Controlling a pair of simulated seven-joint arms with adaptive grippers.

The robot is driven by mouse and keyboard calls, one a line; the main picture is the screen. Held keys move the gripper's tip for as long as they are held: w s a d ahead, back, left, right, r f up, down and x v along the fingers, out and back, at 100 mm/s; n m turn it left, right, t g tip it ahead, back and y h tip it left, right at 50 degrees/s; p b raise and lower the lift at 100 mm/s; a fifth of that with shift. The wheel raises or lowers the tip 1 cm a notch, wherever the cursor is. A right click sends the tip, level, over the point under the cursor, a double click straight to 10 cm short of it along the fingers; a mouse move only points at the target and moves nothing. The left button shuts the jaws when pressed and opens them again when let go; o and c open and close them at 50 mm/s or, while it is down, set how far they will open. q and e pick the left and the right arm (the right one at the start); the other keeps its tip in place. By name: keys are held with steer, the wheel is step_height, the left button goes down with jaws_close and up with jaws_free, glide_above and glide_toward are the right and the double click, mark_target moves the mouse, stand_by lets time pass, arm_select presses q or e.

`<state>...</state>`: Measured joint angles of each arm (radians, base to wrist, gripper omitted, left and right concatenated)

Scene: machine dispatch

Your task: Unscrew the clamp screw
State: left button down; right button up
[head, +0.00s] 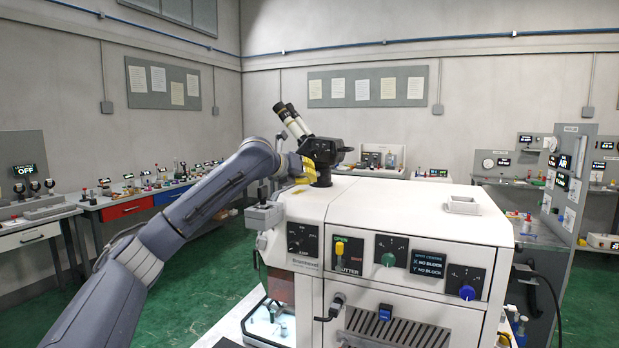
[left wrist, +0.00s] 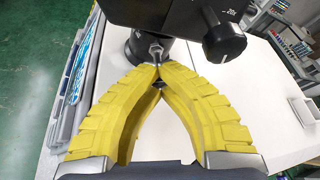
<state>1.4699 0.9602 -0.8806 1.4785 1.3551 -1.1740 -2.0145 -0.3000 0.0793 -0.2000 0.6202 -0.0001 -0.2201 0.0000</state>
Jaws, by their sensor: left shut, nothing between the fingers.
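The microscope head (head: 322,150) stands on a dark post (head: 322,174) on top of the white machine (head: 400,208). In the left wrist view a small metal clamp screw (left wrist: 156,50) sticks out of the dark collar (left wrist: 140,44) under the microscope head. My left gripper (left wrist: 157,72) has its yellow fingertips together just in front of the screw, with nothing between them; I cannot tell whether they touch it. In the head view my left gripper (head: 302,170) is partly hidden beside the post, and the screw does not show clearly. My right gripper is not in view.
A black knob (left wrist: 224,43) hangs from the microscope head, right of the fingertips. A small grey square tray (head: 462,205) sits on the machine top, which is otherwise mostly clear. Benches with tools (head: 135,187) stand along the left wall.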

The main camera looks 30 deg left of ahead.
arm_select(q)
steer(key=n+h, duration=0.1)
steer(key=n, duration=0.1)
steer(key=shift+f+n+t+h, duration=0.3)
steer(key=shift+n+h, duration=0.1)
steer(key=c, duration=2.2)
jaws_free()
steer(key=c, duration=1.2)
jaws_free()
steer(key=shift+r, duration=0.1)
